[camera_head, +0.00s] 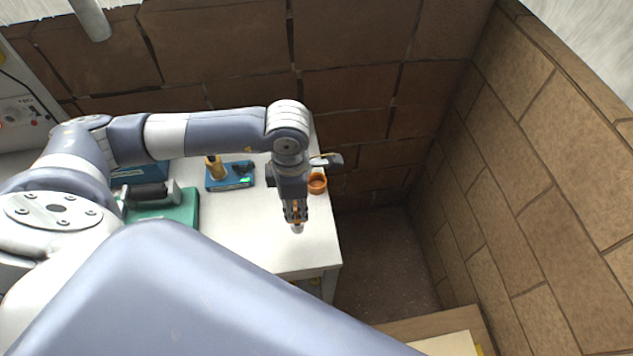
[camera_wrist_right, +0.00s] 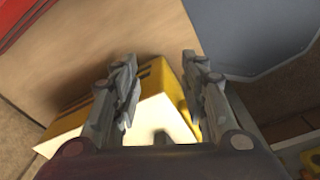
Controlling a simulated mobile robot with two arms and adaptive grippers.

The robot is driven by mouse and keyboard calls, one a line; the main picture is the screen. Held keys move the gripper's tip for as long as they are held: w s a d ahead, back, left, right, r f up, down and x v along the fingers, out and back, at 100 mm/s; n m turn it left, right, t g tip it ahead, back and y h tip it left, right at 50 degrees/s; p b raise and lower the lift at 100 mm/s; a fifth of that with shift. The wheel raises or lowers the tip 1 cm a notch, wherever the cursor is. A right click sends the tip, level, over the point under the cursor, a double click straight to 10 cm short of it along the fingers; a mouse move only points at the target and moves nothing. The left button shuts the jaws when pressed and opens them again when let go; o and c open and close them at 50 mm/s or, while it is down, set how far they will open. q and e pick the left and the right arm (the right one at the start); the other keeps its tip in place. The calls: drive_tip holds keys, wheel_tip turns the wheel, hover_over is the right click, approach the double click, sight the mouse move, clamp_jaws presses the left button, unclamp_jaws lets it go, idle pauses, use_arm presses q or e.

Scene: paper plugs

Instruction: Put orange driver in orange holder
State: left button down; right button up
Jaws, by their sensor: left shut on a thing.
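My left gripper (camera_head: 295,212) points down over the right part of the white table in the head view. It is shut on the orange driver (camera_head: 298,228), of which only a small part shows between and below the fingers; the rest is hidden. The orange holder (camera_head: 317,183), a round open cup, stands near the table's right edge, just behind and to the right of the gripper in the picture. The driver and the holder appear apart.
The white table (camera_head: 285,255) has bare room at its front. A blue device (camera_head: 232,178) and a green machine (camera_head: 180,208) stand to the left. Brick walls close the back and right. A yellow-and-white object (camera_wrist_right: 160,118) lies beyond my right fingers.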

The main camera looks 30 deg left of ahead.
use_arm(q)
drive_tip(key=shift+w+a+n, duration=0.1)
drive_tip(key=shift+a+n, duration=0.05)
drive_tip(key=shift+n, duration=0.25)
drive_tip(key=w+a+f+b, duration=0.1)
drive_tip(key=w+f+b, duration=0.1)
drive_tip(key=w, duration=0.5)
drive_tip(key=w+a+f+b, duration=0.2)
drive_tip(key=w+f, duration=0.1)
drive_tip(key=w, duration=0.5)
drive_tip(key=shift+w, duration=0.25)
drive_tip(key=shift+f, duration=0.1)
drive_tip(key=shift+f+b, duration=0.15)
drive_tip(key=shift+b, duration=0.15)
drive_tip(key=c, duration=1.4)
unclamp_jaws()
drive_tip(key=shift+o, duration=0.2)
